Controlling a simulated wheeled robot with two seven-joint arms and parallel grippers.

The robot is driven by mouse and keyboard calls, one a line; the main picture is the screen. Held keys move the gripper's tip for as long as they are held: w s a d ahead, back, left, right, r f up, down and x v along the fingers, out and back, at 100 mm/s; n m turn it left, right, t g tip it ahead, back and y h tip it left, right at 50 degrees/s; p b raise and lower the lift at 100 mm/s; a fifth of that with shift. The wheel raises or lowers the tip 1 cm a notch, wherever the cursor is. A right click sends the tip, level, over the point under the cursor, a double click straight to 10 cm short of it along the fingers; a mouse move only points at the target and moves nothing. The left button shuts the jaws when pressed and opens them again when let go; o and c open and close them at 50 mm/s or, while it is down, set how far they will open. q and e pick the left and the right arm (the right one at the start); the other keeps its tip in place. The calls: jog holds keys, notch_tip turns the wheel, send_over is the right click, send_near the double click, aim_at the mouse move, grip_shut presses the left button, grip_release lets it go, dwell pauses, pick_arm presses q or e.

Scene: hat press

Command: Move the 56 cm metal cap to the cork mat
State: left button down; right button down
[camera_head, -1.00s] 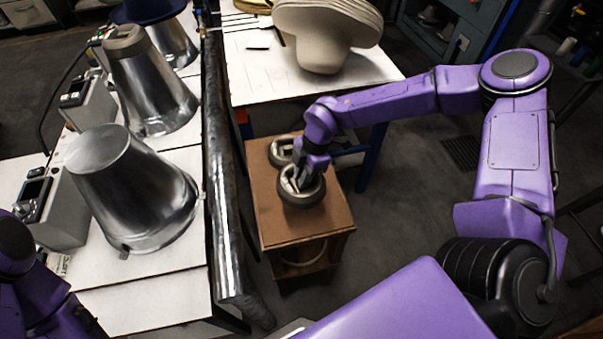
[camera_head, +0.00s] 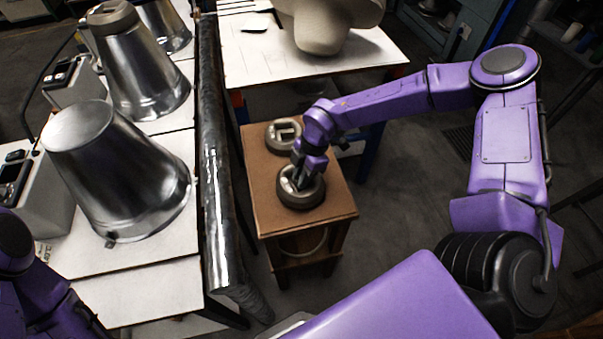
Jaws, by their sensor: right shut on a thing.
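Two round grey metal caps are on a small brown wooden stand. The near cap (camera_head: 301,190) is at my right gripper (camera_head: 300,178), which is shut on its raised middle grip. The near cap appears level and at or close to the stand top; I cannot tell if it touches. The far cap (camera_head: 284,135) sits behind it, partly covered by my right wrist. No size marking is readable, so I cannot tell which is the 56 cm one. I cannot make out a separate cork mat. My left gripper is out of view; only part of its arm shows at lower left.
The brown stand (camera_head: 264,215) has bare room at its front. A dark metal rail (camera_head: 213,180) runs along its left. Beyond it, tapered metal cones (camera_head: 112,172) stand on a white bench; one bears a grey cap (camera_head: 111,15).

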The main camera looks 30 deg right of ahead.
jog(key=shift+w+f+b, duration=0.1)
jog(key=shift+f+b, duration=0.25)
jog(key=shift+f, duration=0.35)
jog(key=shift+a+r, duration=0.1)
jog(key=shift+r, duration=0.25)
jog(key=shift+f, duration=0.2)
dwell(0.3)
dwell(0.4)
jog(key=c, duration=1)
grip_release()
jog(key=shift+o, duration=0.2)
jog(key=shift+s+f, duration=0.1)
jog(key=shift+s, duration=0.1)
jog(key=shift+a+p+v, duration=0.2)
jog(key=shift+p+v, duration=1.35)
jog(key=shift+v, duration=0.35)
jog(key=shift+a+p+v, duration=0.2)
jog(key=shift+p+v, duration=1.35)
jog(key=shift+v, duration=0.4)
